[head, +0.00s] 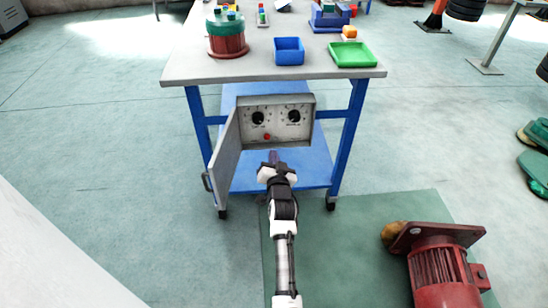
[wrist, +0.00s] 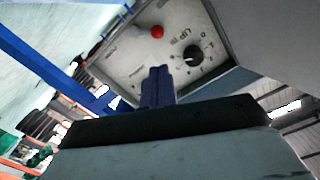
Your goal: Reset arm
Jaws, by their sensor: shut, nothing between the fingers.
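My gripper (head: 273,157) is shut and empty. It points away from me at the lower part of an open control box (head: 278,140) in front of the blue-legged table. In the wrist view the shut fingers (wrist: 158,85) show in front of the box's panel (wrist: 135,60). The panel carries a red button (wrist: 157,31) and a black knob (wrist: 193,55). In the head view two dark knobs and the red button (head: 267,136) show on the panel. Whether the fingers touch the panel cannot be told.
The box's open door (head: 224,160) stands to the left of my gripper. The table (head: 220,70) holds a blue bin (head: 289,52), a green tray (head: 352,55) and a red-and-green drum (head: 227,38). A red motor (head: 440,265) lies at the lower right. The floor on the left is clear.

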